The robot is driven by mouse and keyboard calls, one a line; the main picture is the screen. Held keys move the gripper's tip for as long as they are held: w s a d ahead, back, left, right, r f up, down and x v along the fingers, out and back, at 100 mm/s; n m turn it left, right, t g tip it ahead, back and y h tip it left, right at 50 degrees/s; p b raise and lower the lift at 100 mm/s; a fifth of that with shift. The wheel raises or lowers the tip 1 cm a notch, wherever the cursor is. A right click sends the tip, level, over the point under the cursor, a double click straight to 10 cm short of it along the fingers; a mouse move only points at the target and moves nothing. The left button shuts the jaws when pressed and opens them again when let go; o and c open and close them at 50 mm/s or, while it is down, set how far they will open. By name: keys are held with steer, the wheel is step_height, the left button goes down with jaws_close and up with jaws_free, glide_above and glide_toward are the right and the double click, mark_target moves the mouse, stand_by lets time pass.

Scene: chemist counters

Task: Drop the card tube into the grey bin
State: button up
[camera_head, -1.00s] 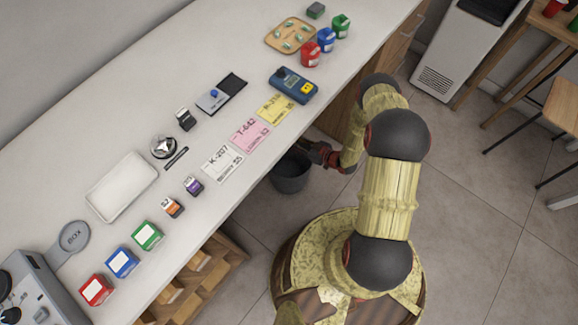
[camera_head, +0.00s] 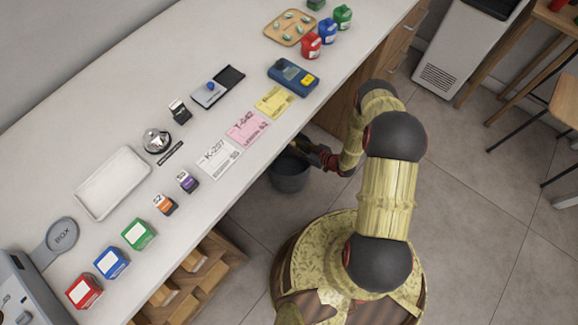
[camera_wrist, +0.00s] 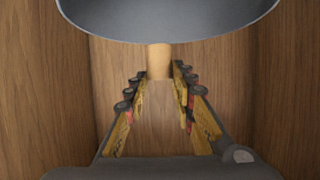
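The grey bin (camera_head: 290,178) stands on the floor beside the counter, under its front edge. Its curved grey body and pale rim fill the top of the wrist view (camera_wrist: 170,18). My gripper (camera_head: 308,148) is at the bin's upper right in the head view. In the wrist view, my gripper's fingers (camera_wrist: 160,72) converge on the tan card tube (camera_wrist: 159,60), with the tube between the fingertips. The tube's far end meets the bin's edge in that picture; the rest of it is hidden. I cannot make out the tube clearly in the head view.
Wooden panels (camera_wrist: 55,90) enclose the space around my gripper. The counter (camera_head: 95,135) above bears cards, small boxes, bottles and a white tray (camera_head: 113,183). A wooden rack (camera_head: 200,275) stands under the counter's near end. Floor is clear right of my base.

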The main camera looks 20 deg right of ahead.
steer(key=o, duration=0.4)
steer(key=shift+o, duration=0.2)
steer(key=v, duration=1.2)
steer(key=shift+f, duration=0.15)
